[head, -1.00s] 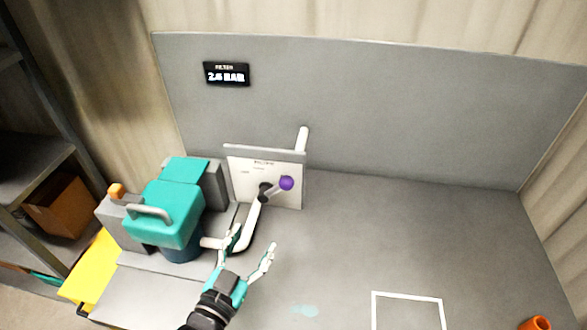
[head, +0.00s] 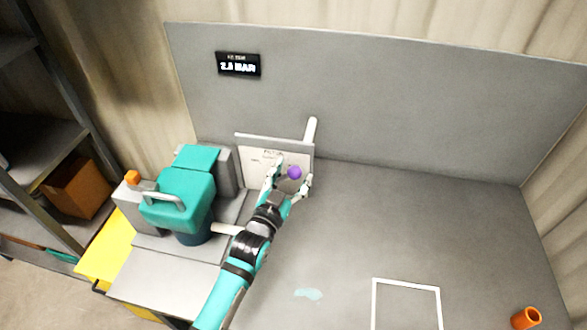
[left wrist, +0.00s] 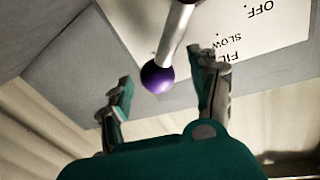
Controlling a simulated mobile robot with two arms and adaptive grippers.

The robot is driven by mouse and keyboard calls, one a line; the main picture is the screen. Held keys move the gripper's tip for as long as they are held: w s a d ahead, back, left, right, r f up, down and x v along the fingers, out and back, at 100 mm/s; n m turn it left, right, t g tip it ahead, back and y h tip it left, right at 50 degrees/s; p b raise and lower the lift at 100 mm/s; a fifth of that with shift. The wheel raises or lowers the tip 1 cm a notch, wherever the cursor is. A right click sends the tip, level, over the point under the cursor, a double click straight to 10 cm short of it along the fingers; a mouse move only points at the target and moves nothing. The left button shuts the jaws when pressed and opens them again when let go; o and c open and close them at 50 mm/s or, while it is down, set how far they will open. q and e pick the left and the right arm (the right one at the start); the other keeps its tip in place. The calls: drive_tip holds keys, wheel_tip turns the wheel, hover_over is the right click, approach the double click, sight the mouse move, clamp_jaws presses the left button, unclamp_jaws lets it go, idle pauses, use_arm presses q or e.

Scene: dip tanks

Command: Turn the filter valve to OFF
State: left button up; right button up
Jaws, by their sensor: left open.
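The filter valve's lever ends in a purple ball knob (head: 294,172), in front of a white label plate (head: 246,156). In the left wrist view the purple knob (left wrist: 157,78) sits on a grey metal lever (left wrist: 175,38), and the plate (left wrist: 235,25) shows upside-down lettering with OFF and SLOW. My left gripper (head: 288,185) is open at the knob. In the left wrist view its two fingers (left wrist: 163,90) stand on either side of the knob with gaps, not closed on it. My arm and gripper hide the valve's hub and lower pipe in the head view. My right gripper is not in view.
A teal pump (head: 180,205) stands left of the valve. A white outlined square (head: 405,281) and an orange cup (head: 525,318) lie to the right. The bench between is mostly clear.

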use_arm(q)
drive_tip(key=shift+w+d, duration=0.3)
drive_tip(key=shift+w, duration=0.35)
